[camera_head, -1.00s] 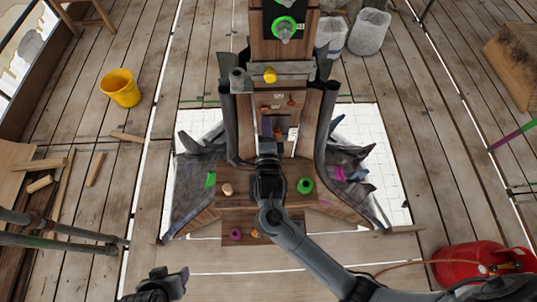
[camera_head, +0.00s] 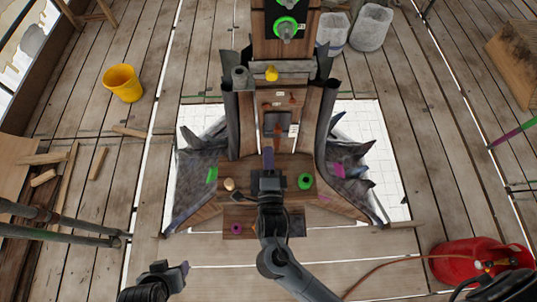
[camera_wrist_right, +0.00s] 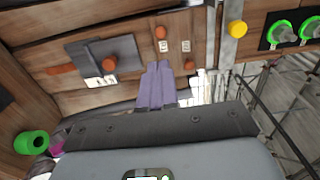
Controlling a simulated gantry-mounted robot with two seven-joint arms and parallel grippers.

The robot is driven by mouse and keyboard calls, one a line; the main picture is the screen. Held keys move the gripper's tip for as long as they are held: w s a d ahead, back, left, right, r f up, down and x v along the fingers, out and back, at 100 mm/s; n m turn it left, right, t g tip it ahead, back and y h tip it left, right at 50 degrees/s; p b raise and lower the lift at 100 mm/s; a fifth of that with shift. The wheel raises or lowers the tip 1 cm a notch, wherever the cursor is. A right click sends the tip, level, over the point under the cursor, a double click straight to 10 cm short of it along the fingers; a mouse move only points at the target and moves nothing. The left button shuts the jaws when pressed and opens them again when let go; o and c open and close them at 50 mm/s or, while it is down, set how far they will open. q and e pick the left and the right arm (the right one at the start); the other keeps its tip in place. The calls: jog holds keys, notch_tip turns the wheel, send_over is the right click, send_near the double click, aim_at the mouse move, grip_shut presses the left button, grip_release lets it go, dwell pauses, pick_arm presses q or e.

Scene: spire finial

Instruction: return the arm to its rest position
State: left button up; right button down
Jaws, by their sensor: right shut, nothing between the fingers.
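My right arm comes in from the lower right of the head view, over the wooden spire structure. Its gripper (camera_head: 268,158) is shut and empty, with the purple fingers together, above the lower boards. The same fingers (camera_wrist_right: 157,85) show in the right wrist view, pointing at the wooden panel and holding nothing. My left gripper (camera_head: 182,274) is at the bottom left of the head view, away from the structure; its finger gap cannot be made out.
A green ring (camera_head: 305,181) and a round wooden peg (camera_head: 229,184) sit on the lower boards. Dark curved side pieces flank the centre. A yellow bucket (camera_head: 122,83) stands at left, a red canister (camera_head: 468,262) at lower right. The plank floor between is mostly clear.

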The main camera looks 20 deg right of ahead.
jog(key=s+d+r+n+g+y+p, duration=0.15)
jog(key=s+d+n+y+p, duration=0.3)
jog(key=d, duration=0.55)
jog(key=s+f+n+g+y+p, duration=0.1)
jog(key=s+n+g+y, duration=0.1)
jog(key=s+n+g, duration=1)
jog(key=s+n, duration=0.1)
jog(key=n, duration=0.6)
jog(key=shift+s+a+f, duration=0.2)
jog(key=shift+s+f, duration=0.15)
jog(key=shift+n, duration=0.25)
jog(key=shift+w, duration=0.1)
dwell(0.4)
